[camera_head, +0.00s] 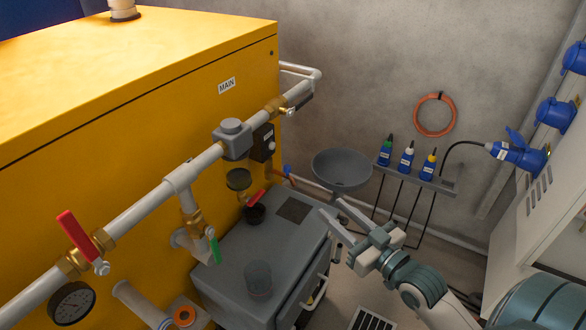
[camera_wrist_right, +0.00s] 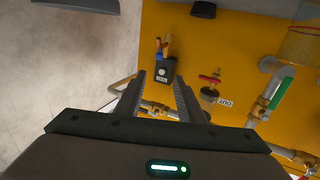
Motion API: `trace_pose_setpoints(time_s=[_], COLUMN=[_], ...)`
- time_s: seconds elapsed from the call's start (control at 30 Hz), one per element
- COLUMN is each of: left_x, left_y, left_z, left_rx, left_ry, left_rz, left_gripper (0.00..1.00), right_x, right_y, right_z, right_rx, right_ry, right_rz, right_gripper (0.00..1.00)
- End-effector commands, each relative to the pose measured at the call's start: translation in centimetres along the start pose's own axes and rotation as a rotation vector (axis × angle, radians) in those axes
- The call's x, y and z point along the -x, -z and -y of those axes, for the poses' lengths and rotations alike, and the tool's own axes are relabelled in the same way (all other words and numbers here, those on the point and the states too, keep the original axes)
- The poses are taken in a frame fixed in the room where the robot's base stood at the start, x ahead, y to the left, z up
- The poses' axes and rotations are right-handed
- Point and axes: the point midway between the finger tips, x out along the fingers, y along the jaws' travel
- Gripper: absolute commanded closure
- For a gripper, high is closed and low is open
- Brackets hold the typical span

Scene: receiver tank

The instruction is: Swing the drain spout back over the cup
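A clear cup (camera_head: 258,281) stands on the top of a grey cabinet. The likely drain spout is a white elbow (camera_head: 182,238) below a brass valve with a green lever (camera_head: 213,245), hanging from the yellow tank's main pipe. It lies left of the cup and appears turned away from it; its outlet is unclear. The elbow (camera_wrist_right: 271,66) and green lever (camera_wrist_right: 281,92) also show in the right wrist view. My right gripper (camera_head: 332,211) is open and empty, right of the cabinet and apart from the spout and cup; it also shows in the wrist view (camera_wrist_right: 161,88). My left gripper is out of view.
The grey cabinet (camera_head: 225,277) juts out below the pipe. A red-handled valve (camera_head: 80,237) and a gauge (camera_head: 72,303) sit at left. A grey bowl (camera_head: 342,170) and a shelf of bottles (camera_head: 407,160) stand behind my right gripper.

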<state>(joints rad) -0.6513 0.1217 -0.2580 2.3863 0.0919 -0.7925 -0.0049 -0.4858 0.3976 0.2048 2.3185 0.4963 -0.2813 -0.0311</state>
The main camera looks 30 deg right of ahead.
Motion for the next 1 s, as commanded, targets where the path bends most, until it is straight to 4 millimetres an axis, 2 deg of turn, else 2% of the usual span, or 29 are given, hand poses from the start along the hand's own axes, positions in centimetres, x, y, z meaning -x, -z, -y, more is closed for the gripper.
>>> trace_pose_setpoints(time_s=[0.57, 0.77, 1.0], left_x=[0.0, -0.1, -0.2], left_y=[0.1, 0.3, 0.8], left_z=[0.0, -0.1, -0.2], left_rx=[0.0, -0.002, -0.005], left_ry=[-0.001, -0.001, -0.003], left_rz=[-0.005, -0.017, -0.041], left_gripper=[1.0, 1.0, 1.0], right_x=[-0.5, -1.9, -4.9], right_y=[0.3, 0.3, 0.3], right_z=[-0.2, -0.2, -0.2], right_rx=[0.001, 0.0, 0.0], right_ry=[-0.001, -0.002, -0.001], right_rz=[-0.009, -0.011, -0.01], right_gripper=[0.65, 0.65, 0.65])
